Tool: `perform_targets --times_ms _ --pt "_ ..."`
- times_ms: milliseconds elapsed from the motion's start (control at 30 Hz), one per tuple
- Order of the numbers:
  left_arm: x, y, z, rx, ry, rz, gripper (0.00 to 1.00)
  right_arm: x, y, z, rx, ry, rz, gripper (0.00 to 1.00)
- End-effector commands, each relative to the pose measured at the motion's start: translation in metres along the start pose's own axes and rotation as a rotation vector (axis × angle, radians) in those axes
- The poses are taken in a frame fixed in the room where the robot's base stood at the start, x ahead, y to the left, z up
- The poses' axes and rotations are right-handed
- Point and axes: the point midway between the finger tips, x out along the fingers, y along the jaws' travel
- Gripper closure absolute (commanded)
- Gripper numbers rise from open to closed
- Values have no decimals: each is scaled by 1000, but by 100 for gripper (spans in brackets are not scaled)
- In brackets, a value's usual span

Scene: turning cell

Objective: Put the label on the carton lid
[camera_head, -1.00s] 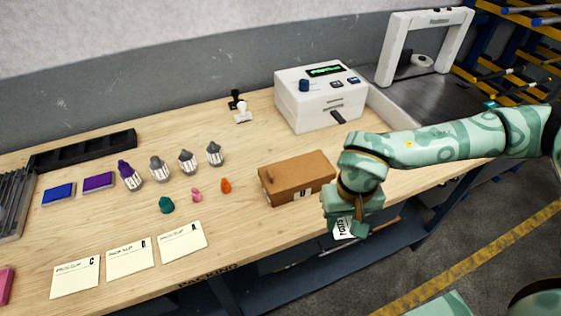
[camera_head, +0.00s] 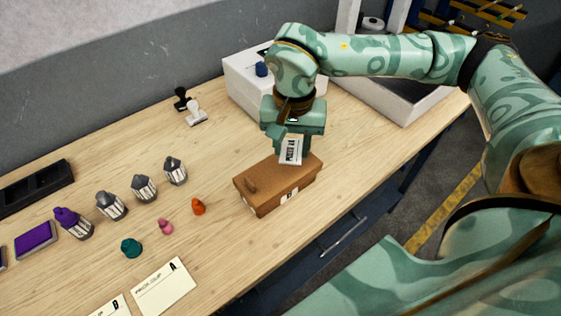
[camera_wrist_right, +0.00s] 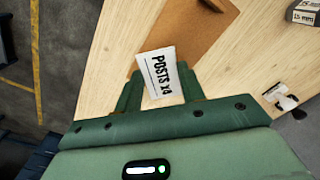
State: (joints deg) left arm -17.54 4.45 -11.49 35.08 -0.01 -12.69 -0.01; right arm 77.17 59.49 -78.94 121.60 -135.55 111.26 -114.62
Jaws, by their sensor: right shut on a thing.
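The label (camera_head: 290,150) is a small white sheet with dark print, held in my right gripper (camera_head: 289,143) just above the far right part of the carton lid (camera_head: 270,181). In the right wrist view the label (camera_wrist_right: 160,76) reads "POSTS x4" and sits between the fingers of my right gripper (camera_wrist_right: 160,92), which are shut on it. The carton is a closed brown box with a white patch on its front side (camera_head: 289,197). The lid (camera_wrist_right: 186,32) also shows in the right wrist view, beyond the label. I cannot tell whether the label touches the lid. My left gripper is not in view.
A white label printer (camera_head: 240,85) stands behind my right arm. Bare wood surrounds the carton.

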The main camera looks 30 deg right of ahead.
Motion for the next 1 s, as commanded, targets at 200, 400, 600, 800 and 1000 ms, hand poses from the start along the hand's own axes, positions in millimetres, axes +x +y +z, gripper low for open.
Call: perform_targets --times_ms 200,400,600,800,1000 --pt "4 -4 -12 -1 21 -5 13 16 -13 0 -1 0 0 81" --pt "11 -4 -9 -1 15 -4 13 46 -19 1 1 -4 3 81" --pt "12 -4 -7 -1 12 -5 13 54 -19 0 0 1 0 81" --pt "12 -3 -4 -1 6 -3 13 57 -18 1 -1 -1 2 81" --pt "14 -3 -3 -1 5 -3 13 65 -18 1 -1 -4 6 81"
